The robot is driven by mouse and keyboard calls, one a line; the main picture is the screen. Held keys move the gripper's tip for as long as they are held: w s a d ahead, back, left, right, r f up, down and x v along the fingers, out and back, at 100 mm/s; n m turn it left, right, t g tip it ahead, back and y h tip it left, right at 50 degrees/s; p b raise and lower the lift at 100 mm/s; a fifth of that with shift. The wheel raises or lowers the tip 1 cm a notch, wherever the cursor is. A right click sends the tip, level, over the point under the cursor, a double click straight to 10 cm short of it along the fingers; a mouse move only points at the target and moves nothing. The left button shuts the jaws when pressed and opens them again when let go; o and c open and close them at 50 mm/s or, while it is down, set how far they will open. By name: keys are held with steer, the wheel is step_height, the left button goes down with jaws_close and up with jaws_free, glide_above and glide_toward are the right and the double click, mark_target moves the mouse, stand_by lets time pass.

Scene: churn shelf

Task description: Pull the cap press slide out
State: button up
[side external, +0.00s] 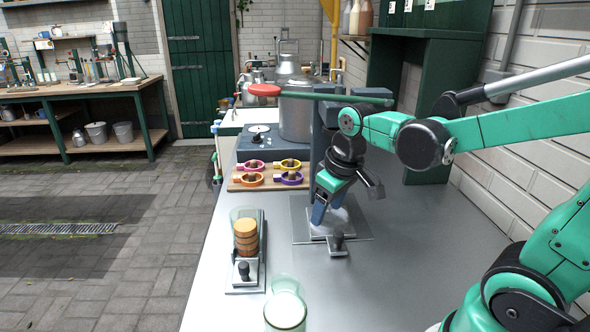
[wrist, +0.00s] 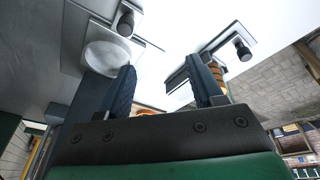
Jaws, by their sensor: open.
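The cap press is a blue-grey column (side external: 322,125) with a green lever ending in a red knob (side external: 264,90). At its foot lies a flat metal slide with a dark knob handle (side external: 338,238); in the wrist view the slide (wrist: 88,18) carries a pale round disc (wrist: 106,57) and the knob (wrist: 126,20). My gripper (side external: 328,210) is open and empty, pointing down over the slide behind the knob. In the wrist view its two blue fingers (wrist: 165,82) stand apart, one overlapping the disc's edge. Whether they touch the slide, I cannot tell.
Left of the press stands a second metal fixture with a dark knob (side external: 243,268), holding a wooden barrel (side external: 246,238) and a glass. A glass jar (side external: 286,309) stands at the front. A board with several coloured rings (side external: 243,187) lies behind. The bench right of the slide is clear.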

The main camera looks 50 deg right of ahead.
mark_target(339, 234)
steer(key=d+f+g, duration=0.1)
steer(key=d, duration=0.1)
steer(key=d+f+g, duration=0.1)
steer(key=d, duration=0.1)
steer(key=shift+w+d+f+g, duration=0.1)
steer(key=shift+w+f+g, duration=0.1)
steer(key=shift+f+g, duration=0.15)
steer(key=shift+d+f+y, duration=0.3)
steer(key=shift+f, duration=2.75)
steer(key=shift+c, duration=0.3)
jaws_close()
steer(key=shift+s, duration=0.1)
